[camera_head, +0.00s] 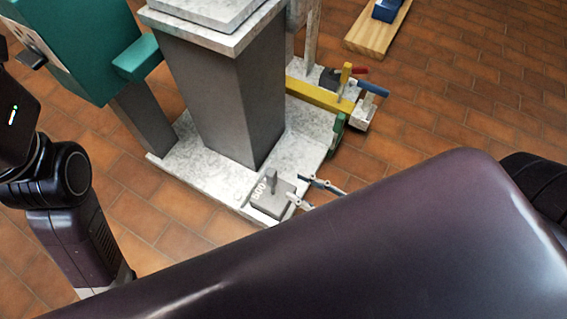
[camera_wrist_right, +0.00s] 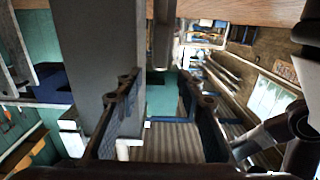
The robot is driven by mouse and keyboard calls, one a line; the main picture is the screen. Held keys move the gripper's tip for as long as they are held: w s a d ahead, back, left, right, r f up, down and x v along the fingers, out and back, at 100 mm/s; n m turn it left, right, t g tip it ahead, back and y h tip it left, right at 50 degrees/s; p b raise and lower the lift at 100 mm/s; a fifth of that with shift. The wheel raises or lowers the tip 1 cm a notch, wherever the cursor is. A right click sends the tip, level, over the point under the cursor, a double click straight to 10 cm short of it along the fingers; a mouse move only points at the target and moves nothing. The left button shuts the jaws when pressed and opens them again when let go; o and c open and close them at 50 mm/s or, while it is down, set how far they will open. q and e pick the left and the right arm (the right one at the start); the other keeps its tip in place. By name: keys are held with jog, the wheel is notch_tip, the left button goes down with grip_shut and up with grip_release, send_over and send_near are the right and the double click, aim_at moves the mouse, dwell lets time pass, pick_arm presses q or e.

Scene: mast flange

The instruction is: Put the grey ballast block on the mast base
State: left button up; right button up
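The grey ballast block (camera_head: 272,204) has a "500" marking and an upright post on top. It appears to rest on the front corner of the white speckled mast base (camera_head: 205,168), near the foot of the dark grey mast (camera_head: 240,110). My right gripper (camera_head: 297,188) is open just right of the post, with its fingers apart and not around it. In the right wrist view its two fingers (camera_wrist_right: 155,95) stand apart, and a dark post-like piece (camera_wrist_right: 163,35) shows between and beyond them. My right arm hides the floor in front. My left gripper is not visible.
A teal box (camera_head: 75,45) stands at the left of the mast. A wooden board with a blue object (camera_head: 375,30) lies farther back. The tiled floor is clear on the right.

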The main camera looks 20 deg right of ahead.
jog(key=shift+v, duration=1.55)
